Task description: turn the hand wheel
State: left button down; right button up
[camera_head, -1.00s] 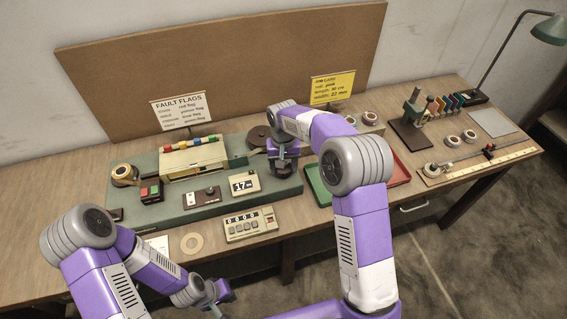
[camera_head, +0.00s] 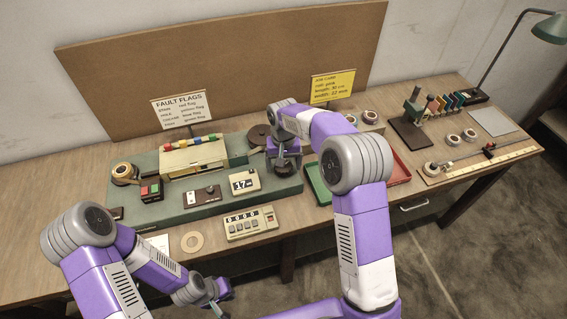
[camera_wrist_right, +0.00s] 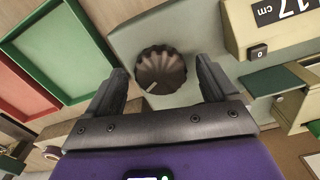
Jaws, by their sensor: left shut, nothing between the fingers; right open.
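The hand wheel (camera_wrist_right: 160,72) is a dark ribbed knob with a pale mark, on the grey-green machine bed (camera_wrist_right: 200,38) in the right wrist view. In the head view it shows partly below my right gripper (camera_head: 283,161), at the right end of the machine (camera_head: 215,207). My right gripper (camera_wrist_right: 160,85) is open, with one finger on each side of the wheel in the picture. I cannot tell whether the fingers touch it. My left gripper (camera_head: 216,299) is low at the front, away from the wheel, shut and empty.
A display reading 17 cm (camera_head: 244,182) stands left of the wheel, and a counter box (camera_head: 250,223) in front. Tape rolls and a ruler (camera_head: 490,164) lie farther right.

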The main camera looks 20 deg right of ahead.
notch_tip(320, 180, up, 8)
jog(key=shift+f+p, duration=0.25)
jog(key=shift+p, duration=0.45)
dwell(0.7)
jog(key=n+p, duration=0.6)
jog(key=shift+w+r+n+p, duration=0.1)
jog(key=shift+r+n+p, duration=0.15)
jog(key=shift+n+p, duration=0.15)
jog(key=shift+f+n, duration=0.1)
jog(key=shift+n, duration=0.3)
jog(key=shift+f, duration=0.25)
notch_tip(320, 180, down, 7)
jog(key=shift+f, duration=0.2)
